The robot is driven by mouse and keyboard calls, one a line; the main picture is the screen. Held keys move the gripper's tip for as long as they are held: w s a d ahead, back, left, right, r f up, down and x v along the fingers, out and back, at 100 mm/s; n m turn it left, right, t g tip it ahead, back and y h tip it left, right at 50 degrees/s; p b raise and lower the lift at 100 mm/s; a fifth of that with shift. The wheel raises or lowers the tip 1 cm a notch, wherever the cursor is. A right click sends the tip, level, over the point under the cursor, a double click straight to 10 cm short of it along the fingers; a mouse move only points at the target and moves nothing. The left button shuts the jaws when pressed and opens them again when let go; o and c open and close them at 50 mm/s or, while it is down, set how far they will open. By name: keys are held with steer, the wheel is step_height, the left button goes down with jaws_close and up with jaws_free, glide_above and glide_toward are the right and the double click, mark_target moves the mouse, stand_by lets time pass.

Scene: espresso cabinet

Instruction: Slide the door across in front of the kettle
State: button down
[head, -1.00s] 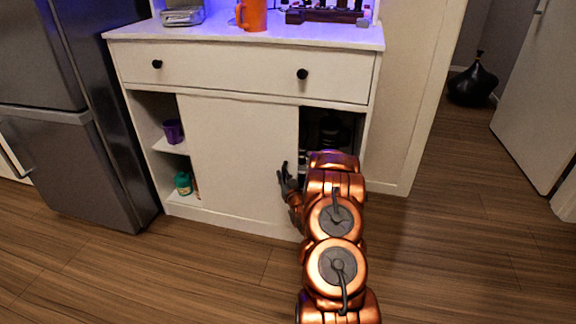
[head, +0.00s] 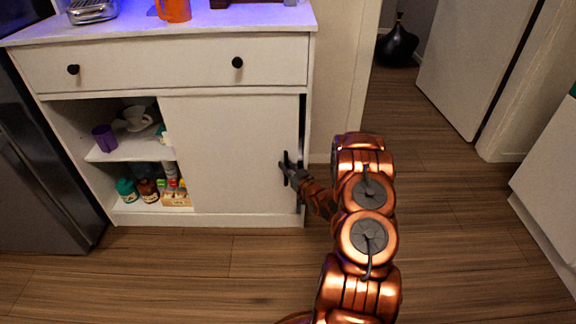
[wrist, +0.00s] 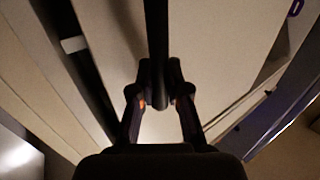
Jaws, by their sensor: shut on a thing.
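The white sliding door (head: 225,150) covers the right part of the cabinet front. Only a thin dark gap shows at its right edge. The kettle is not visible; the compartment behind the door is hidden. My gripper (head: 288,172) is at the right side of the door, about mid-height. In the wrist view my gripper (wrist: 158,98) has its two fingers closed around a dark upright bar (wrist: 157,45), which looks like the door's handle.
The open left side shows a purple cup (head: 104,138) and a white cup (head: 137,118) on a shelf, with jars (head: 127,190) and a small box (head: 176,198) below. A drawer (head: 160,65) with black knobs is above. Floor (head: 230,265) in front is clear.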

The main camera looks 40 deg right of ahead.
steer(key=shift+d+r, duration=0.1)
steer(key=c, duration=1.4)
jaws_free()
steer(key=s, duration=1.2)
steer(key=shift+a, duration=0.3)
